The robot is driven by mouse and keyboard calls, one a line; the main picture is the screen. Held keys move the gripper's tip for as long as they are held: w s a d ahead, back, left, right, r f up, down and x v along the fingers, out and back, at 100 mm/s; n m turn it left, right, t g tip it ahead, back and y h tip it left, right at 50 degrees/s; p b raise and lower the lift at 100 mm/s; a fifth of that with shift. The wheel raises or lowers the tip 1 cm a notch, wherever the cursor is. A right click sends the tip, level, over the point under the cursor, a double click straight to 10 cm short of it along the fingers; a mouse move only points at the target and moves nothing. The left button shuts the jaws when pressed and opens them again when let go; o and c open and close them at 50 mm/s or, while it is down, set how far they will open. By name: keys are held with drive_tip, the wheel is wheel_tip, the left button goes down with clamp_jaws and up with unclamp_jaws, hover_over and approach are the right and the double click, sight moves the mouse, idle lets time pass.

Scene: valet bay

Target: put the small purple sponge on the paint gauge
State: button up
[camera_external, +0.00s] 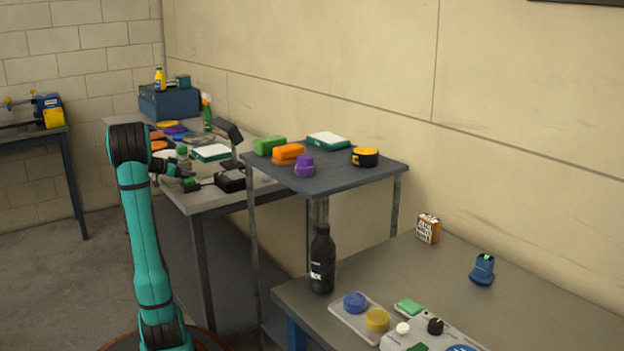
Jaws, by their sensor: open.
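A small purple piece (304,165) with a narrower top stands at the front of the dark raised shelf; it looks like the small purple sponge. A flatter purple item (176,129) lies among other pads on the back bench. A blue handheld device (483,268) with a small bright display, which looks like the paint gauge, sits alone on the right table, with nothing on it. My gripper (188,178) is over the front edge of the back bench, left of the shelf and apart from both. It is open; its fingers are small and hard to make out against dark items.
An orange sponge (288,152), a green block (269,145), a white-topped pad (328,139) and a yellow-black round item (365,157) share the shelf. A black bottle (322,260) stands at the right table's left edge. A small patterned box (428,229) stands behind.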

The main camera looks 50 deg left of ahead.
drive_tip(key=shift+c, duration=0.2)
drive_tip(key=c, duration=0.6)
drive_tip(key=shift+r, duration=0.1)
drive_tip(key=shift+c, duration=0.2)
wheel_tip(320, 180, up, 10)
drive_tip(key=shift+f, duration=0.1)
